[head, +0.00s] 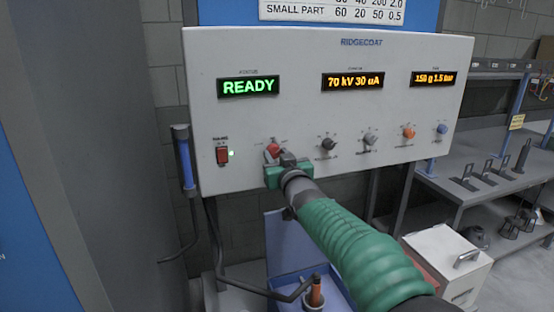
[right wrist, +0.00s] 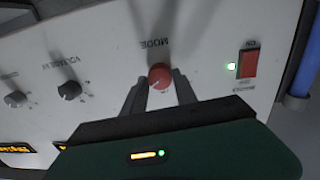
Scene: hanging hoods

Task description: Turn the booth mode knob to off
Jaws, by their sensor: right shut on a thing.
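The booth mode knob is a small red knob (head: 273,149) low on the white Ridgecoat control panel (head: 300,110). In the right wrist view the red knob (right wrist: 160,76) sits under the upside-down label MODE. My right gripper (head: 274,160) is at the panel, its two dark fingers shut on the knob, one on each side. The gripper body hides part of the knob's surround and markings in the head view. I cannot read which position the knob points to. The status display (head: 249,86) reads READY in green. My left gripper is not in view.
A red rocker switch (head: 222,155) with a lit lamp is left of the knob. A black knob (head: 328,144), a grey knob (head: 370,139), an orange knob (head: 408,132) and a blue knob (head: 442,129) are to the right. A grey bench (head: 475,170) and white box (head: 445,255) stand at right.

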